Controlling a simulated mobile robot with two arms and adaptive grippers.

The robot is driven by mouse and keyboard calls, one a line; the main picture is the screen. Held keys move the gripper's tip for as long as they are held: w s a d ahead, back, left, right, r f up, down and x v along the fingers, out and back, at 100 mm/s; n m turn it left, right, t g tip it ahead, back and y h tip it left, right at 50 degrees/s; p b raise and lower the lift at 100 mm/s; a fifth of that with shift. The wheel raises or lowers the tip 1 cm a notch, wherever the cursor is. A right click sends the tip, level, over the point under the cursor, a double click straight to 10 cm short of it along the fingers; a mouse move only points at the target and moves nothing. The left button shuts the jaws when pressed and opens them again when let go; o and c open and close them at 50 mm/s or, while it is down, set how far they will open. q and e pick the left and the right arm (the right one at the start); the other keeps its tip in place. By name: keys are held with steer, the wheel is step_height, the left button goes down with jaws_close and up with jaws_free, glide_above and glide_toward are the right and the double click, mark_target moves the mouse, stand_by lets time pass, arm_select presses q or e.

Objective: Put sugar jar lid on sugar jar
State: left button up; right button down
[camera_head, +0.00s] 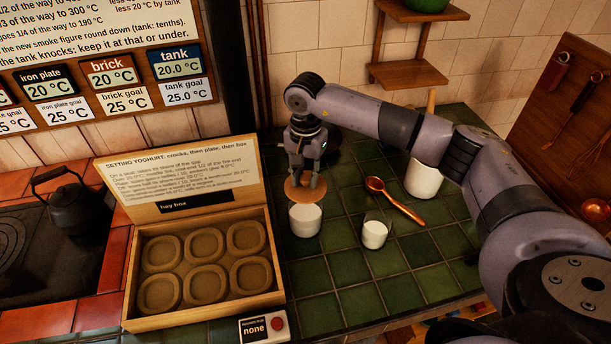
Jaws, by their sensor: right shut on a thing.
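My right gripper (305,178) reaches in from the right and points down. It is shut on a round wooden lid (293,192), which seems to be the sugar jar lid, held roughly level. Just below the lid in the picture stands a clear jar with white contents (305,220), which looks like the sugar jar. It is upright on the green tiles. My left gripper is not in view.
A smaller glass of white stuff (376,233), a copper spoon (396,203) and a white crock (424,180) stand or lie to the right. A kettle (72,212) sits far left.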

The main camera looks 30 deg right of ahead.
steer(key=shift+f+b, duration=2.8)
steer(key=shift+f, duration=0.4)
steer(key=shift+r, duration=0.15)
steer(key=shift+b, duration=0.3)
steer(key=shift+f+b, duration=0.85)
steer(key=shift+f, duration=0.15)
steer(key=c, duration=1.2)
jaws_free()
steer(key=shift+c, duration=0.2)
steer(key=shift+r, duration=0.1)
